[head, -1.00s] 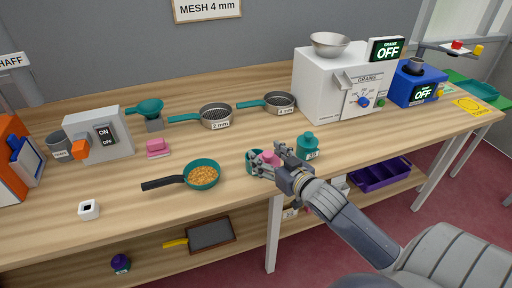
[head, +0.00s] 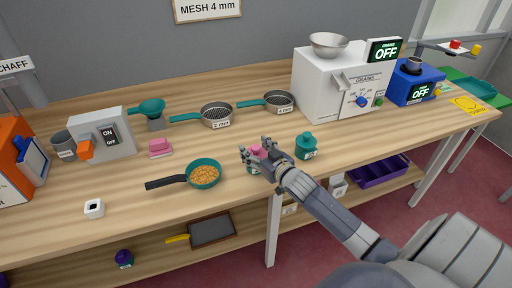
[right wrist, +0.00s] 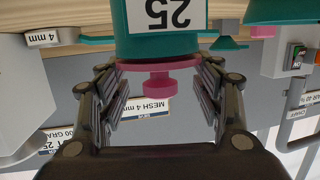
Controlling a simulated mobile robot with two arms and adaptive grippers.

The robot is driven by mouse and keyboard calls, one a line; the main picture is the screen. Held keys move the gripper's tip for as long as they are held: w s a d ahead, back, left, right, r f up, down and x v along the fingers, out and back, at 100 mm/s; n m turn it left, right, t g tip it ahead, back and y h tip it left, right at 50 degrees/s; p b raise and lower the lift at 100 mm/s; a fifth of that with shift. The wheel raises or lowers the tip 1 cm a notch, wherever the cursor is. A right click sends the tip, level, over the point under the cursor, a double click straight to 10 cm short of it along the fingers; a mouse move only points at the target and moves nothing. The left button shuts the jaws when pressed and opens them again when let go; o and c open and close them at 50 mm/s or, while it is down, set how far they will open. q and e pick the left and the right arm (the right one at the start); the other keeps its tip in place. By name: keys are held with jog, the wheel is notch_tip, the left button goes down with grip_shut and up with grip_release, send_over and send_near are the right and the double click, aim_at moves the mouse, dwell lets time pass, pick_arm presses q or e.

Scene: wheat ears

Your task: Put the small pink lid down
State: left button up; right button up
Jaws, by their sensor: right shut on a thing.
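The small pink lid (head: 257,150), a disc with a knob, is at my right gripper (head: 258,153) near the table's front edge. In the right wrist view the lid (right wrist: 150,77) shows upside down between the two fingers (right wrist: 160,75), which are shut on it. A teal jar (right wrist: 165,45) labelled 25 adjoins the lid's disc there. In the head view the gripper mostly hides this jar. I cannot tell whether the lid rests on it or is just clear of it. My left gripper is not in view.
A lidded teal jar (head: 306,148) stands to the right of the gripper. Two sieves (head: 215,120) and a white machine (head: 324,82) stand farther back. Bare tabletop (head: 245,138) lies between.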

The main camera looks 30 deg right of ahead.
jog(key=shift+f, duration=0.1)
jog(key=o, duration=0.5)
jog(key=shift+f, duration=0.1)
jog(key=shift+c, duration=0.2)
jog(key=o, duration=0.4)
